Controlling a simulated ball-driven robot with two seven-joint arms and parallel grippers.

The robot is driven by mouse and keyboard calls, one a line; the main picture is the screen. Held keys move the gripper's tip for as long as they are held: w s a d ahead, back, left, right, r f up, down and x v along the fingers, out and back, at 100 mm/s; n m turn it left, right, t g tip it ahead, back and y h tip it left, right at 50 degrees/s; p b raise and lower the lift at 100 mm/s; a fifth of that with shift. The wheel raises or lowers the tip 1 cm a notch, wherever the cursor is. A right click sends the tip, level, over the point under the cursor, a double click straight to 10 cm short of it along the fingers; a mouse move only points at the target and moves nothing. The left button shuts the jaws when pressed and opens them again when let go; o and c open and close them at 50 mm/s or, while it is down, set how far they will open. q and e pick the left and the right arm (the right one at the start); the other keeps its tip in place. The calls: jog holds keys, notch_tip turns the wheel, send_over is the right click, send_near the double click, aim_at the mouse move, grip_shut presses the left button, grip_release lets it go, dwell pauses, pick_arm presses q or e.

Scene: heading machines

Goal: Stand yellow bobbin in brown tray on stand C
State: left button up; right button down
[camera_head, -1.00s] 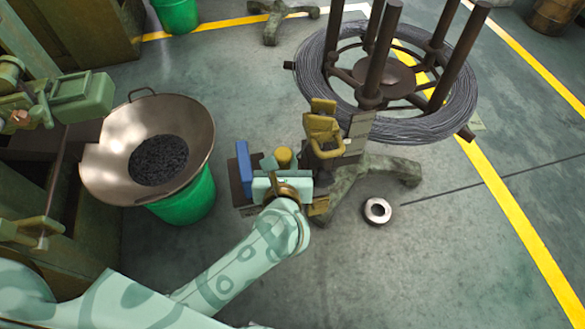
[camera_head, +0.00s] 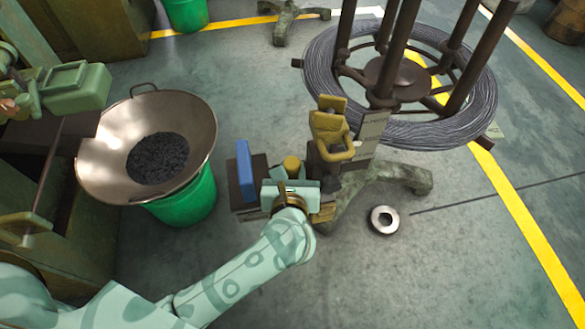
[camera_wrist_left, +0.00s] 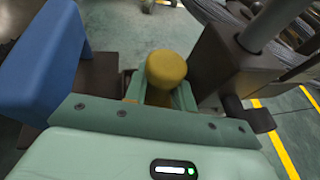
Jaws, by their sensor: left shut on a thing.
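The yellow bobbin (camera_head: 291,163) stands roughly upright at my left gripper (camera_head: 291,178). In the left wrist view the bobbin (camera_wrist_left: 166,68) is between the green fingers of my left gripper (camera_wrist_left: 160,92), which is shut on it. Its lower part is hidden by the fingers. A dark brown surface, seemingly the brown tray (camera_head: 237,192), shows beside the gripper under a blue block (camera_head: 245,170). My gripper and wrist cover much of it, and I cannot tell whether the bobbin touches it. No stand letter is readable. My right gripper is out of view.
A mustard handled fixture (camera_head: 331,130) on a post stands close right of the gripper. A wire coil (camera_head: 440,130) on a dark posted reel is behind it. A metal bowl (camera_head: 105,150) on a green bucket (camera_head: 185,198) is left. A metal ring (camera_head: 384,219) lies on the floor.

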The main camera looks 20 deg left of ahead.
pick_arm(q)
jog(key=shift+f, duration=0.15)
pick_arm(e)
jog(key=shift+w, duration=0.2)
